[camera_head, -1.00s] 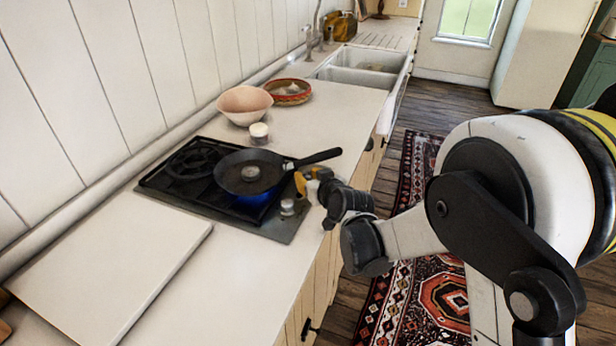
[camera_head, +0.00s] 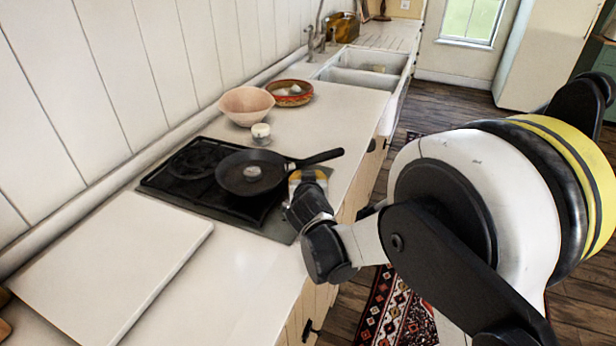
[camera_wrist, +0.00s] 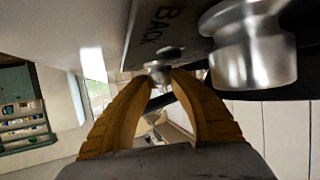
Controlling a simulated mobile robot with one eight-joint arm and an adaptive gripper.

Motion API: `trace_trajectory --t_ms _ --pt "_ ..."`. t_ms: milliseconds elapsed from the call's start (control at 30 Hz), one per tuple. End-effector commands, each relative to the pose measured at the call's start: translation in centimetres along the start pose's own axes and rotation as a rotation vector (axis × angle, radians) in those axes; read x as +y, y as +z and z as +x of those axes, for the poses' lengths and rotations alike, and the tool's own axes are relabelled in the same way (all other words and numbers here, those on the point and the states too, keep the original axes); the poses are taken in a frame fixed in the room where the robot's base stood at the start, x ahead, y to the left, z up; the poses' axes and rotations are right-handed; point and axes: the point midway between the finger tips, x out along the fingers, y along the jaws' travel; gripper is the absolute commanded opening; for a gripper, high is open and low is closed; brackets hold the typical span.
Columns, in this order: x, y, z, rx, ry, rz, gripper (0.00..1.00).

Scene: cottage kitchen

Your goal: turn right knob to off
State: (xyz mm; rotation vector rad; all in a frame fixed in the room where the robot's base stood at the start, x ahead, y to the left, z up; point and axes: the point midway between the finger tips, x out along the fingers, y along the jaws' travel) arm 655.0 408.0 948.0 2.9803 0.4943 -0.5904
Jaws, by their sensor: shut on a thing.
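My gripper (camera_head: 300,180) is at the right edge of the black stove top (camera_head: 210,217), by the frying pan's handle. In the wrist view, its yellow fingers (camera_wrist: 158,74) come together on a small silvery knob (camera_wrist: 158,66), mostly hidden by the tips. A second, larger-looking silvery knob (camera_wrist: 252,60) stands close by on the right, clear of the fingers. The metal plate (camera_wrist: 180,35) behind them bears the word "BACK". In the head view both knobs are hidden behind my gripper. I cannot tell which one is the right knob, nor its setting.
A black frying pan (camera_head: 236,176) sits on the stove, its handle (camera_head: 320,157) reaching over the counter near my gripper. A small white jar (camera_head: 261,133), a pink bowl (camera_head: 245,104) and a red basket (camera_head: 288,93) stand beyond. A white board (camera_head: 125,255) lies nearer.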

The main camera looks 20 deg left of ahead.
Motion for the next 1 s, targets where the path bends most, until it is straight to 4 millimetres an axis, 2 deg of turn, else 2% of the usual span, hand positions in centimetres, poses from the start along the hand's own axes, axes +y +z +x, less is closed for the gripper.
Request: trace_trajectory --t_ms 300,333,400,667,767,867,1000 --pt "0.0 0.0 0.1 0.000 0.000 0.001 0.00" --pt "0.0 0.0 0.1 0.000 0.000 0.001 0.35" --pt "0.0 0.0 0.1 0.000 0.000 0.001 0.50" --pt "0.0 0.0 -0.1 0.000 0.000 0.000 0.50" --pt "-0.1 0.0 -0.8 0.000 0.000 0.000 0.50" --pt "-0.1 0.0 -2.4 0.000 -0.001 -0.001 0.50" --pt "0.0 0.0 -5.6 -0.001 -0.001 0.000 0.50"
